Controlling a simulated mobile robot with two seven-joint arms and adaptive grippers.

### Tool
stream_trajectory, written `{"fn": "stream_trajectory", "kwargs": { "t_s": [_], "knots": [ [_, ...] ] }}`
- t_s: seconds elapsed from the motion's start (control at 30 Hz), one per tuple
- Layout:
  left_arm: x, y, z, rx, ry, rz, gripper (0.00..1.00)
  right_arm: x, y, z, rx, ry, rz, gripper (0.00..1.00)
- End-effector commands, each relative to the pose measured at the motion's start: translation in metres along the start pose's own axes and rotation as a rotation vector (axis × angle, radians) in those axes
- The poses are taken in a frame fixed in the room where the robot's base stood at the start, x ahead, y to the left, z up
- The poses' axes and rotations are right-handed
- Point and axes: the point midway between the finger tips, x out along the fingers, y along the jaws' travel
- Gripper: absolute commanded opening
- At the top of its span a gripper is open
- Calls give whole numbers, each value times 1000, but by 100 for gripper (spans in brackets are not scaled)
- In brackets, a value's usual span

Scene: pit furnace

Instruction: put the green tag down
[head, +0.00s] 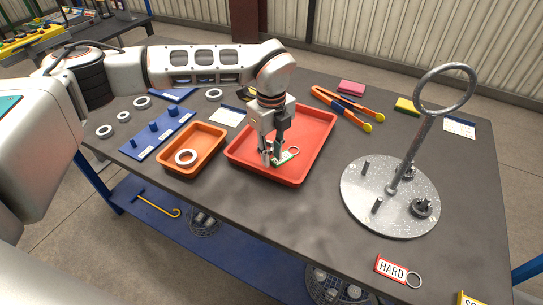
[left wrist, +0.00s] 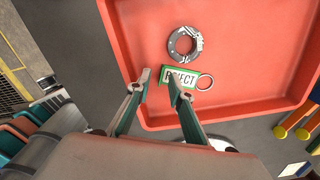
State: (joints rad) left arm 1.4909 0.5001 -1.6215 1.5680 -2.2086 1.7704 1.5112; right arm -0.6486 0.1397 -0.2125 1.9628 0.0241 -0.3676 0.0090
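The green tag (left wrist: 181,78), lettered REJECT with a metal ring on one end, is in the red tray (left wrist: 235,110). It also shows in the head view (head: 284,158), beside my gripper's fingertips. My left gripper (head: 270,158) points down into the red tray. In the left wrist view its fingers (left wrist: 157,76) are apart with a clear gap between them. One fingertip overlaps the lettered face of the tag, and the tag appears to lie flat on the tray floor. A grey metal ring part (left wrist: 185,44) lies in the tray near the tag. My right gripper is out of view.
An orange tray (head: 205,165) with a pale ring stands left of the red tray. Orange-handled tongs (head: 345,105) lie behind it. A round metal stand (head: 385,215) with an upright loop is at the right. A red HARD tag (head: 390,267) lies near the front edge.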

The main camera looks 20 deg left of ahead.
Motion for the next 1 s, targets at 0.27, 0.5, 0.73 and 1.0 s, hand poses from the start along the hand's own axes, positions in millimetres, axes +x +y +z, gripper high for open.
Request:
{"fn": "stream_trajectory", "kwargs": {
  "t_s": [0.27,0.5,0.73,1.0],
  "knots": [
    [-57,-1,1,0,-3,-5,21,1,0,2,1,-2,0,0],
    [-96,0,0,0,-1,-2,21,1,-1,3,1,-3,-1,0],
    [-109,0,0,0,1,1,21,1,-1,4,1,-3,-1,0],
    [-110,0,0,0,0,0,21,1,-1,4,1,-3,-1,0]
  ]
}}
